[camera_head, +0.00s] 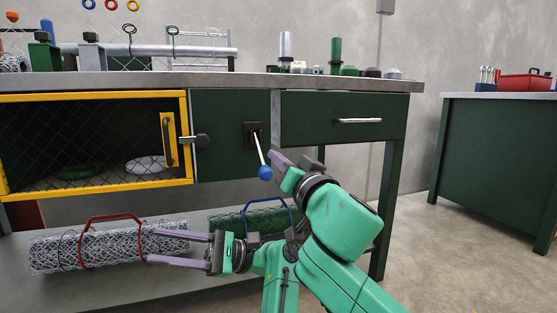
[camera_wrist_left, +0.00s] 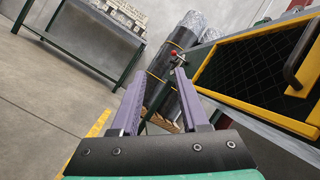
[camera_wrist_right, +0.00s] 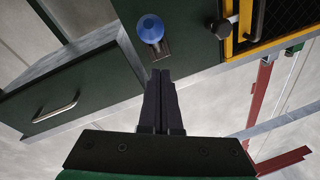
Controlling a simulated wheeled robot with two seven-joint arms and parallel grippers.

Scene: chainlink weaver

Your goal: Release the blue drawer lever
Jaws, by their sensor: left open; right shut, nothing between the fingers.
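The blue drawer lever has a white shaft and a blue ball knob (camera_head: 265,172). It hangs down and slightly right from a dark plate (camera_head: 250,130) on the green cabinet front. In the right wrist view the knob (camera_wrist_right: 151,28) is just beyond the fingertips. My right gripper (camera_head: 276,155) is shut and empty, right beside the knob; I cannot tell whether they touch. Its fingers (camera_wrist_right: 160,73) are together in the right wrist view. My left gripper (camera_head: 153,245) is open and empty, low in front of the lower shelf. It also shows open in the left wrist view (camera_wrist_left: 158,78).
A green drawer (camera_head: 310,115) with a silver handle is right of the lever. A yellow-framed mesh door (camera_head: 95,97) with a latch (camera_head: 203,141) is to its left. Wire mesh rolls (camera_head: 110,247) with handles lie on the shelf below. Open floor lies to the right.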

